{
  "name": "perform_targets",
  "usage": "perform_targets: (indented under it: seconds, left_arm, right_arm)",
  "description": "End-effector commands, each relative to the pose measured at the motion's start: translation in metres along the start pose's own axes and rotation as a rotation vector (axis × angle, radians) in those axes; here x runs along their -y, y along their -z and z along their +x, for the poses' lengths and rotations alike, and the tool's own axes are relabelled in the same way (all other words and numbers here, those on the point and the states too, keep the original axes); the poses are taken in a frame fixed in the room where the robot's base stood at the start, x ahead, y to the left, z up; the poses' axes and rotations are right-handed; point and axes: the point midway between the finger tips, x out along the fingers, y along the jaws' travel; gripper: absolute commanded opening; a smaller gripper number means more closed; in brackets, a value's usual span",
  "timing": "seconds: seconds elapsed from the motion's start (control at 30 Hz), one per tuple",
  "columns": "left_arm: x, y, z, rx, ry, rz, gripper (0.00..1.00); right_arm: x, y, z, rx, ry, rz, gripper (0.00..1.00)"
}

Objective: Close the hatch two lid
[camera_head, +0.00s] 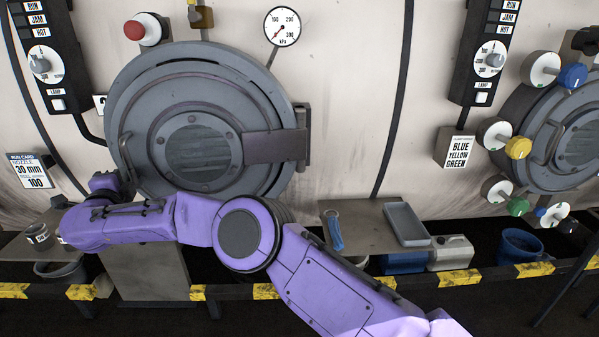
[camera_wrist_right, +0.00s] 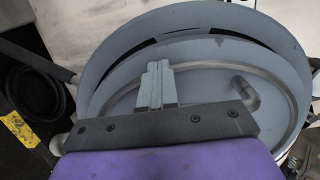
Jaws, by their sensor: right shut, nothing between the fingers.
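The large grey round hatch lid (camera_head: 195,100) is at the left in the head view, with a round window in its middle. A bar hinge (camera_head: 275,147) crosses its right side and a curved handle (camera_head: 125,158) is on its left. The lid lies close to its frame; I cannot tell whether it is fully seated. My right gripper (camera_head: 104,184) is at the lid's lower left edge, partly hidden by my wrist. In the right wrist view its shut, empty fingers (camera_wrist_right: 157,84) are in front of the lid (camera_wrist_right: 120,110), near the handle (camera_wrist_right: 243,92). My left gripper is out of view.
A second round hatch (camera_head: 575,140) with coloured knobs is at the right. A shelf (camera_head: 360,222) with a grey tray (camera_head: 406,224) stands below, between the hatches. A yellow-black rail (camera_head: 460,278) runs along the front.

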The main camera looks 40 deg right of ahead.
Motion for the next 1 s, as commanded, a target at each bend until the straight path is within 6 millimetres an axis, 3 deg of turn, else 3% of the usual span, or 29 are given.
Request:
perform_targets:
  seconds: [0.2,0.7,0.87,1.0]
  left_arm:
    - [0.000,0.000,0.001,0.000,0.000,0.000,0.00]
    - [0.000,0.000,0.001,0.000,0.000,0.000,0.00]
    - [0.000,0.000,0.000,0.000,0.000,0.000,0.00]
    - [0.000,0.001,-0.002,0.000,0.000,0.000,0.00]
  right_arm:
    - [0.000,0.013,0.016,-0.010,0.000,0.000,0.00]
    - [0.000,0.014,0.018,-0.009,0.000,0.000,0.00]
    - [0.000,0.009,0.010,-0.007,0.000,-0.001,0.00]
    - [0.002,-0.002,-0.010,-0.006,0.002,-0.002,0.00]
